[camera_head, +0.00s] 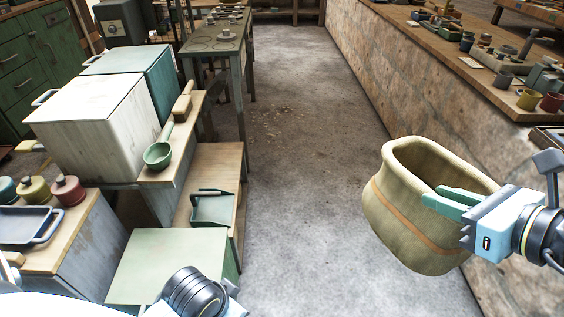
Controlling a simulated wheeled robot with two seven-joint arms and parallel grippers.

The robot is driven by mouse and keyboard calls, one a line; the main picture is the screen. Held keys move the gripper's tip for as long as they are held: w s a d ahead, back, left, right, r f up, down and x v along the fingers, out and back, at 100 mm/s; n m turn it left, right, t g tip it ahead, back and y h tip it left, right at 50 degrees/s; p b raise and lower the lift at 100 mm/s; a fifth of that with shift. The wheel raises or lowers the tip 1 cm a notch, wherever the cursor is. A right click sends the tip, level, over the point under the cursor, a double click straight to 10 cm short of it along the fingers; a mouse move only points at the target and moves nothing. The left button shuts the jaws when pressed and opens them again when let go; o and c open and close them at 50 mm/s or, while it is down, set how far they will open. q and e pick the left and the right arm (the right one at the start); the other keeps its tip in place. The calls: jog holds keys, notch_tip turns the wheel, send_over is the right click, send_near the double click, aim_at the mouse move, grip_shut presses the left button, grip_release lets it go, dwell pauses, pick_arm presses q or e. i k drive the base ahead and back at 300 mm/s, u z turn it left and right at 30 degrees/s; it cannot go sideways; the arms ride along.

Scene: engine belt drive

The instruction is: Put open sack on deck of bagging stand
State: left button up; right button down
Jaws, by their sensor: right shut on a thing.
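The open sack (405,215) is tan with an orange-brown band, its wide mouth facing up and slightly tilted. My right gripper (452,201) is shut on the sack's rim at its right side, with its green fingers over the rim. The sack hangs in the air above the aisle floor, near the stone-faced counter. A wooden stand (228,160) at the left has a low, light deck; I cannot tell for sure that it is the bagging stand. The sack is apart from it, to its right. My left gripper's fingers are not visible; only part of that arm shows at the bottom.
A green dustpan-like tray (212,207) and a green scoop (158,155) lie on the left stand. A white box (95,125) and a pale green box top (170,262) are nearby. The counter (440,50) at right holds many small items.

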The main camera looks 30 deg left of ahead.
aim_at(229, 157)
jog(key=i, duration=2.15)
jog(key=u, duration=1)
jog(key=i, duration=0.55)
jog(key=z, duration=0.6)
